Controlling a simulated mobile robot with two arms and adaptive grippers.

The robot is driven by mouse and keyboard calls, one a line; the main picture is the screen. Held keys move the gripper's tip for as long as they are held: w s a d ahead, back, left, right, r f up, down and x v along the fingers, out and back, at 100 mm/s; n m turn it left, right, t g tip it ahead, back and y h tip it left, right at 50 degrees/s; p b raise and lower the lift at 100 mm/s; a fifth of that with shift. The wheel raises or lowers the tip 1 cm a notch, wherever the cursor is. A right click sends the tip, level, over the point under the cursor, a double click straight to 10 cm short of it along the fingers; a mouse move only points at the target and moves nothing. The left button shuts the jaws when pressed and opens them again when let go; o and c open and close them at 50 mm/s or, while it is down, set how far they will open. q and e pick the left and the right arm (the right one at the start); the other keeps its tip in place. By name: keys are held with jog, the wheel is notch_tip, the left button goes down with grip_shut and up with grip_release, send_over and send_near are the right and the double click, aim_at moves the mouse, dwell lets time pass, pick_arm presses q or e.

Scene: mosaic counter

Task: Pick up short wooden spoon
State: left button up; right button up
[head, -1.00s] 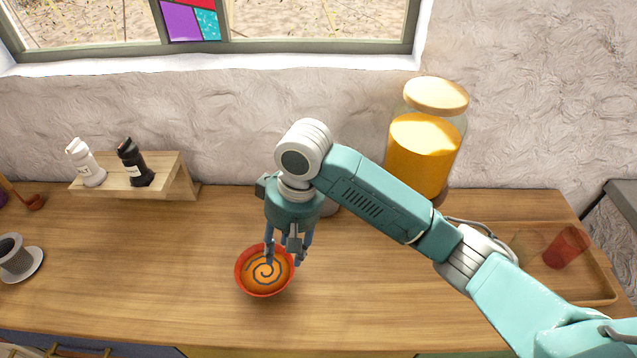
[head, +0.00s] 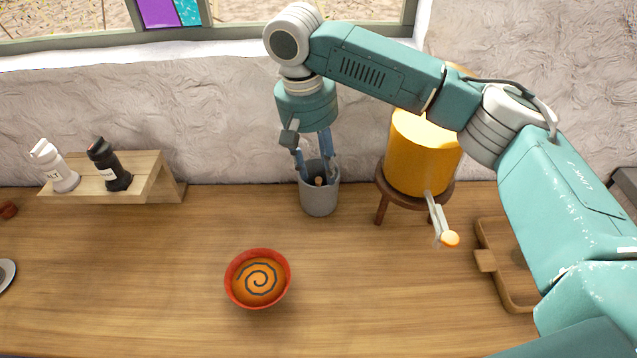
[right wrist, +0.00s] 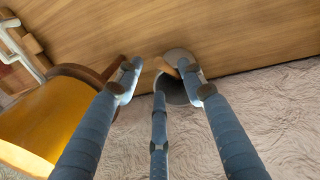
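A grey cylindrical cup (head: 319,198) stands on the counter against the wall. A small wooden tip (head: 319,181) shows inside its mouth; it may be the short wooden spoon, but most of it is hidden in the cup. In the right wrist view the wooden piece (right wrist: 172,71) shows at the mouth of the cup (right wrist: 176,91), beside one finger. My right gripper (head: 315,174) points down with its fingers at the cup's mouth. The fingers are spread apart in the right wrist view (right wrist: 160,84), and I see no grip on the wood. My left gripper is out of view.
An orange-filled jar (head: 421,155) on a small wooden stool (head: 384,195) stands close right of the cup. A red bowl (head: 258,278) sits in front. A wooden shelf (head: 148,177) with two bottles is left; a wooden tray (head: 488,261) is right.

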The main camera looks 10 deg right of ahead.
aim_at(318, 185)
jog(key=f+p, duration=0.1)
jog(key=f, duration=0.3)
jog(key=shift+d+f+p, duration=0.15)
jog(key=shift+d+p, duration=0.05)
jog(key=shift+p, duration=0.2)
jog(key=shift+w+f, duration=0.1)
jog(key=shift+f, duration=0.4)
grip_shut()
